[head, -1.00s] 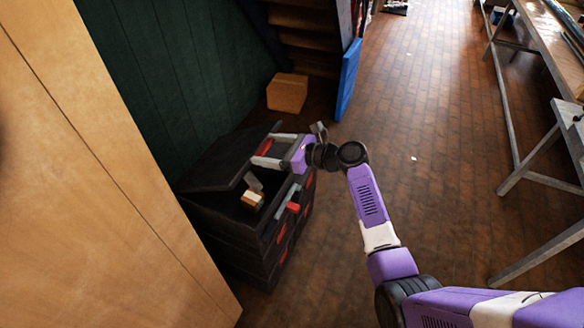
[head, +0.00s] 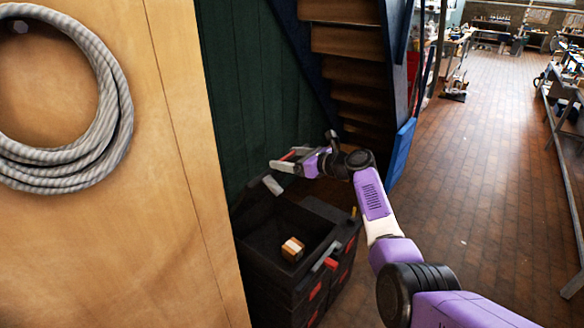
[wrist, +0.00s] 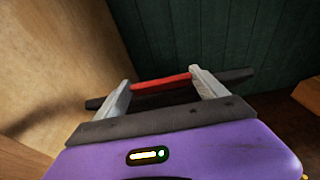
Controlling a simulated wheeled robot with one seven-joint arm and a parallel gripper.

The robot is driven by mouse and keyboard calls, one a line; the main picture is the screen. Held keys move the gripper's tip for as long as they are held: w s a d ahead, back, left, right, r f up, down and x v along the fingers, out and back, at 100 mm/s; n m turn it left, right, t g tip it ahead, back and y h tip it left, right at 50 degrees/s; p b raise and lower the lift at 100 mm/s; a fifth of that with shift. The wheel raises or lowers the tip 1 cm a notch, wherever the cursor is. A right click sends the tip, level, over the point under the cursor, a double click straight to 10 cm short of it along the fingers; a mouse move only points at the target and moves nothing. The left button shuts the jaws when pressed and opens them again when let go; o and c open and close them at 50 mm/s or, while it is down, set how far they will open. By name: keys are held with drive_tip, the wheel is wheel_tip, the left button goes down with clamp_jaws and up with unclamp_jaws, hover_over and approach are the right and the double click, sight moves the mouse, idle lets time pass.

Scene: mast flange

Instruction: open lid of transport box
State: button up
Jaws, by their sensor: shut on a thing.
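The black transport box (head: 292,290) stands on the floor by the green wall, its top open and its inside in view. Its dark lid (head: 252,206) is raised at the back left, with a grey latch (head: 272,185) on it; its exact angle is hard to tell against the dark wall. My gripper (head: 284,159) is above the back of the box, shut on the lid's red handle. In the wrist view the red handle (wrist: 160,82) lies between the two grey fingers, with the dark lid edge (wrist: 236,75) running out on both sides.
A small cardboard box (head: 292,249) lies inside the transport box. A wooden panel (head: 185,180) with a coiled hose (head: 112,130) stands close on the left. Stairs (head: 350,65) and a blue board (head: 400,150) are behind. The brick floor (head: 470,190) to the right is clear.

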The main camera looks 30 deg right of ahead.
drive_tip(key=shift+w+a+r, duration=0.15)
drive_tip(key=shift+w+r, duration=0.05)
drive_tip(key=shift+r, duration=0.15)
drive_tip(key=o, duration=2)
drive_tip(key=shift+f, duration=0.1)
drive_tip(key=shift+s, duration=0.1)
drive_tip(key=shift+s, duration=0.2)
drive_tip(key=v, duration=0.7)
drive_tip(key=shift+s, duration=0.1)
